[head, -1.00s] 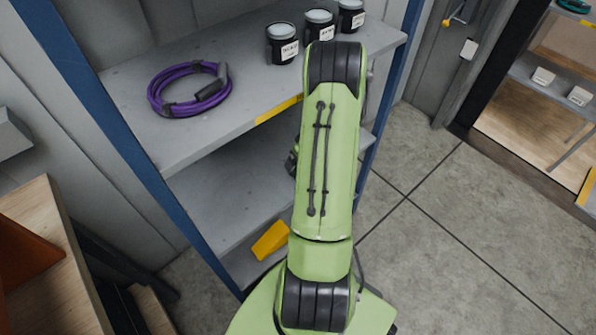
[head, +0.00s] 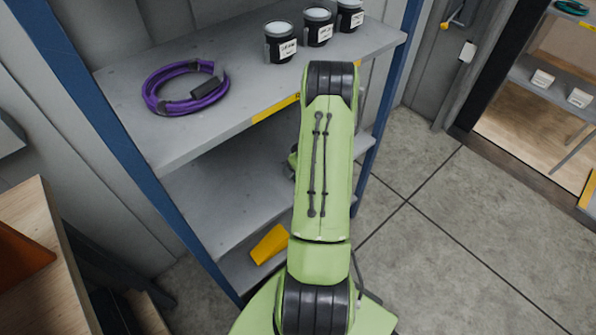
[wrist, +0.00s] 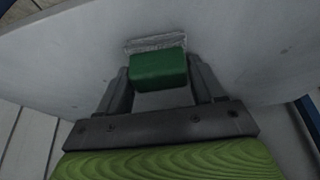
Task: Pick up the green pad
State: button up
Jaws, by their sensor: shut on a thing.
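The green pad (wrist: 158,71) shows in the wrist view between the two fingers of my gripper (wrist: 160,78). The fingers are shut on it, one at each side. A pale grey, rough-looking strip (wrist: 155,43) lies along the pad's far edge; I cannot tell if it is part of the pad. Behind them is a light grey surface (wrist: 60,65). Whether the pad still touches that surface is unclear. In the head view my arm hides the gripper and the pad.
A grey shelf unit with blue posts holds a coiled purple cable (head: 186,88) and several dark jars (head: 281,42) on its upper board. A yellow object (head: 270,244) lies low down. A wooden surface (head: 45,260) stands at left. Open floor (head: 440,240) is at right.

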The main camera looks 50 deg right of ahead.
jog(key=shift+r, duration=0.45)
jog(key=p+v, duration=0.1)
jog(key=v, duration=0.2)
jog(key=shift+w+p, duration=0.1)
jog(key=shift+p, duration=0.25)
jog(key=s+a+p, duration=0.1)
jog(key=s+a, duration=0.3)
jog(key=s, duration=1.2)
jog(key=shift+s, duration=0.25)
